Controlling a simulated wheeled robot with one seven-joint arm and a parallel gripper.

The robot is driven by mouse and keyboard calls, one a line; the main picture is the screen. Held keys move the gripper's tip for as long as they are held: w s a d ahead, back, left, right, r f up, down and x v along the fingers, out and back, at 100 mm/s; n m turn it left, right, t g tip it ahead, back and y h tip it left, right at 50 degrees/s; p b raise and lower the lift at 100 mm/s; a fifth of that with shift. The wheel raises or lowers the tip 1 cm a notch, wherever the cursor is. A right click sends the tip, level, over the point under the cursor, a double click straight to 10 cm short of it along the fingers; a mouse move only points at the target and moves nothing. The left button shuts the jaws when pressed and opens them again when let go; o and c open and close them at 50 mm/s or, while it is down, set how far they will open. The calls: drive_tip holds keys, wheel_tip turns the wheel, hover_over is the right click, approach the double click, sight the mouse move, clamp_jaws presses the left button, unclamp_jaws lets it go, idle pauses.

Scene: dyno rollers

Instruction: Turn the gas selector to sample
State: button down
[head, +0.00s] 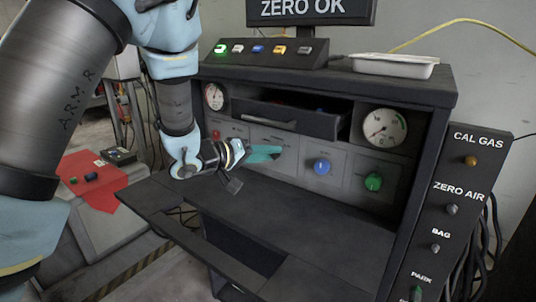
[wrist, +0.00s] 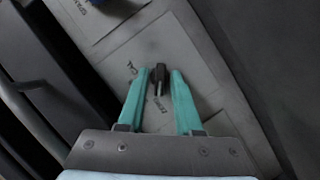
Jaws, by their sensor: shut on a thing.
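In the wrist view the gas selector is a small dark lever knob (wrist: 157,73) on a grey panel plate, with small partly readable labels around it. My gripper (wrist: 160,72) has its two teal fingers on either side of the knob, shut on it at the tips. In the head view my gripper (head: 268,153) reaches the cabinet's front panel from the left, and its fingers hide the selector there. Which label the knob points at cannot be read clearly.
A blue knob (head: 321,166) and a green knob (head: 373,182) sit right of my gripper. A partly open drawer (head: 292,117) juts out just above it. A dark shelf (head: 290,230) lies below. The monitor (head: 308,9) reads ZERO OK.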

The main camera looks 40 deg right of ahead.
drive_tip(key=shift+r, duration=0.1)
drive_tip(key=shift+m+t+y, duration=0.3)
drive_tip(key=shift+m+t, duration=0.1)
drive_tip(key=shift+m, duration=0.3)
drive_tip(key=shift+s+m+t+y, duration=0.1)
drive_tip(key=shift+m+t+y, duration=0.3)
drive_tip(key=shift+m, duration=0.5)
drive_tip(key=m+t+b, duration=0.2)
drive_tip(key=b, duration=0.1)
drive_tip(key=shift+s+m, duration=0.1)
drive_tip(key=shift+m, duration=0.2)
drive_tip(key=shift+m+y+b, duration=0.3)
drive_tip(key=shift+m+b, duration=0.2)
drive_tip(key=shift+b, duration=0.4)
drive_tip(key=shift+t, duration=0.3)
drive_tip(key=c, duration=0.9)
unclamp_jaws()
drive_tip(key=shift+r, duration=0.1)
